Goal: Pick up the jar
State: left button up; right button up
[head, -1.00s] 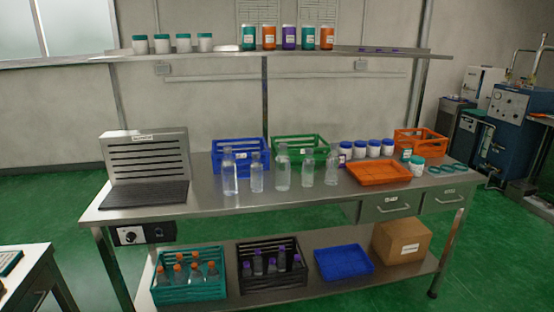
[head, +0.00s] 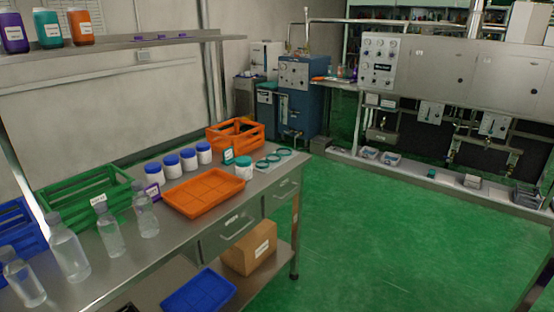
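Several white jars with blue lids (head: 188,161) stand in a row on the steel bench. One white jar with a teal lid (head: 243,168) stands to their right, beside the orange tray. Coloured jars also stand on the wall shelf: a purple one (head: 14,33), a teal one (head: 47,29) and an orange one (head: 80,27). I cannot tell which jar the task means. Neither of my grippers is in view.
An orange tray (head: 170,203) lies in front of the jars, and an orange crate (head: 252,136) stands behind. Teal rings (head: 273,158) lie near the bench's right end. Clear bottles (head: 110,235) and a green crate (head: 58,203) stand left. Green floor (head: 370,240) right of the bench is open.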

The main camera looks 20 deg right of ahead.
aim_at(244, 164)
jog(key=i+l+z, duration=0.1)
jog(key=i+l, duration=0.65)
jog(key=i, duration=0.2)
jog(key=z, duration=0.05)
